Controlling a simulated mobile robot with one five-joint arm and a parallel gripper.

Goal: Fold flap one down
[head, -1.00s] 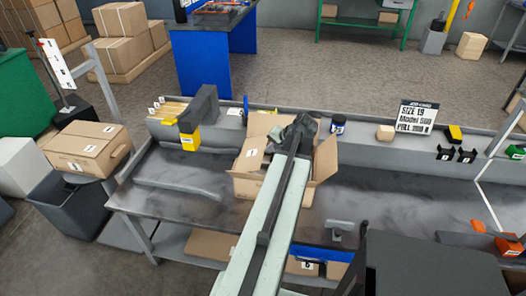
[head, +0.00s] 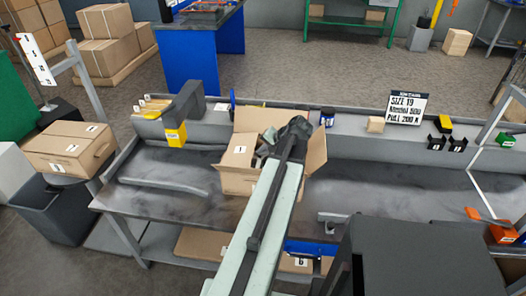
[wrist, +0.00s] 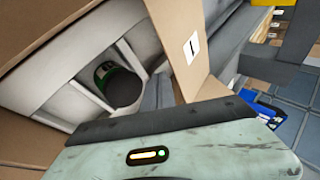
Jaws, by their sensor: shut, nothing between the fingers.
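An open cardboard carton (head: 235,182) stands on the grey workbench. Flap one (head: 240,149), with a white label "1", stands up at its left side. It also shows in the wrist view (wrist: 192,47), upright and tilted outward. My gripper (head: 293,130) is shut and empty, over the carton's right part, apart from flap one. In the wrist view the fingers (wrist: 158,92) point into the carton beside flap one; I cannot tell whether they touch it. A dark can with a green rim (wrist: 118,82) sits in a pale insert (wrist: 60,65). My arm hides part of the carton.
A right flap (head: 317,150) and a back flap (head: 262,118) also stand up. A yellow-tipped grey device (head: 176,135) stands left of the carton. A job card (head: 405,105), a small block (head: 375,124) and black holders (head: 447,144) line the back ledge. The bench right of the carton is mostly clear.

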